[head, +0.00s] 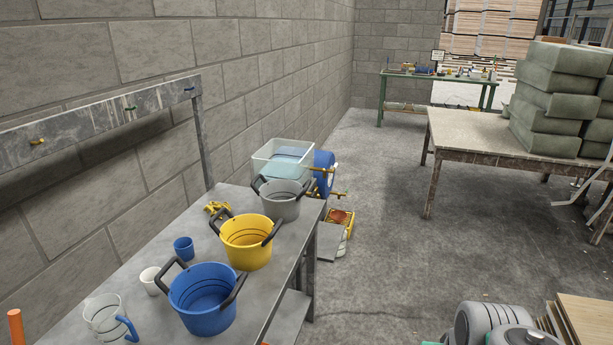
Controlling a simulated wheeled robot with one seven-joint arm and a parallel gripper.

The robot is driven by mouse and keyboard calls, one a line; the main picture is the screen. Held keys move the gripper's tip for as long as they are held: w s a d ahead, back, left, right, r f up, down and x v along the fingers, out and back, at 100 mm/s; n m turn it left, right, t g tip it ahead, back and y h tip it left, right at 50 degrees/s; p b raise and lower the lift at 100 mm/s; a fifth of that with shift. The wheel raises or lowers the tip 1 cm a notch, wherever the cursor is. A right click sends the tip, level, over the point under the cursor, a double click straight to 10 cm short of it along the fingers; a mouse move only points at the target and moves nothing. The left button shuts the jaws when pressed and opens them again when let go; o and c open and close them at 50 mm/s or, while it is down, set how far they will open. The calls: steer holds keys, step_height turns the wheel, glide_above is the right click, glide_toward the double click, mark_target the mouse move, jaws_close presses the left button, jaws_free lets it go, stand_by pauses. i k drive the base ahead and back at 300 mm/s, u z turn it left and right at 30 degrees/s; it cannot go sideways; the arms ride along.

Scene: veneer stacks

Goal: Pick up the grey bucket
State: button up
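The grey bucket (284,205) stands upright near the far right end of a grey workbench (193,214) in the head view. It has dark handles at its sides, and its inside looks empty. A yellow bucket (247,252) stands on the near side of it, apart from it. A blue bucket (204,311) stands nearer still. My gripper is not in view.
On the bench are a yellow object (217,208), a blue cup (184,249), a white cup (150,281) and a clear jug (103,318). A clear tub (283,158) is behind the grey bucket. A table with green stacks (548,100) stands right. Floor between is mostly clear.

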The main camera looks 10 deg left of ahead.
mark_target(281, 198)
steer(key=i, duration=3.3)
steer(key=u, duration=5.4)
